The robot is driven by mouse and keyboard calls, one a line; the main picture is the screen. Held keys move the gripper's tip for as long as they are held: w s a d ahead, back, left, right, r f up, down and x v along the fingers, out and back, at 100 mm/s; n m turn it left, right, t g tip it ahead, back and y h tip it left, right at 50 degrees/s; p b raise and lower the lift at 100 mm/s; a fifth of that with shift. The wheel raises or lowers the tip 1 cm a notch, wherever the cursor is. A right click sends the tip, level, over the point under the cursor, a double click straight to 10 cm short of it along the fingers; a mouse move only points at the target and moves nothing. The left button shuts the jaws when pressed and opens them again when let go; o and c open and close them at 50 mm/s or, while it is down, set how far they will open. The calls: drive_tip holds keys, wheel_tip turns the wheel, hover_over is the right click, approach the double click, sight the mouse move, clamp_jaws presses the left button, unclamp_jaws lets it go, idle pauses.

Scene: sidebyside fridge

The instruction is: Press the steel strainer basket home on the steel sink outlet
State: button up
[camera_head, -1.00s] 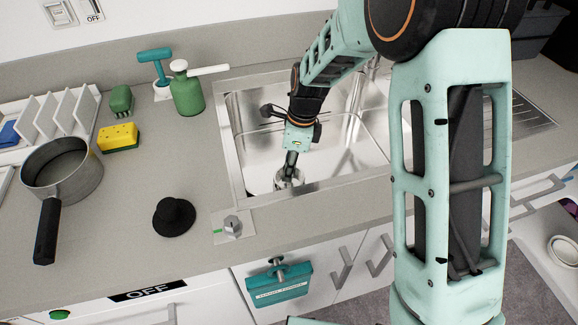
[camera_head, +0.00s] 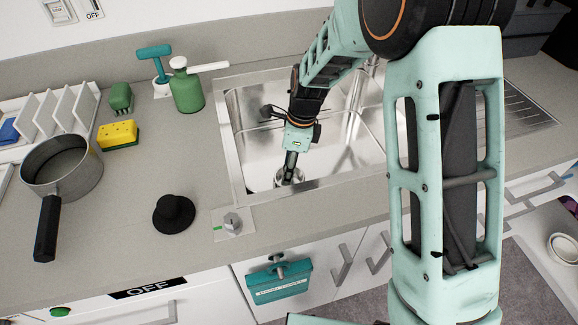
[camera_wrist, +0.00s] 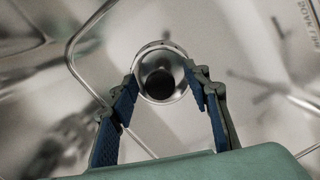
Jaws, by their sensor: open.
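My gripper (camera_head: 290,178) points down into the sink near its front left. In the wrist view its two blue-padded fingers (camera_wrist: 165,95) stand apart. Between and beyond them is a round steel piece (camera_wrist: 173,94) with a dark round middle, which I take for the strainer basket at the outlet. In the head view its bright rim (camera_head: 277,181) shows around my fingertips. The fingers partly hide it there. I cannot tell basket from outlet clearly, or how deep the basket sits.
The steel sink (camera_head: 240,140) has raised walls around my gripper. A thin wire frame (camera_wrist: 74,64) runs close to the left finger. On the counter stand a black knobbed stopper (camera_head: 174,213), a pot (camera_head: 62,166), a yellow sponge (camera_head: 118,134) and a green bottle (camera_head: 187,91).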

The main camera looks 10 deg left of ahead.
wheel_tip(320, 180, up, 12)
drive_tip(key=d, duration=0.2)
idle(0.4)
drive_tip(key=shift+f, duration=0.1)
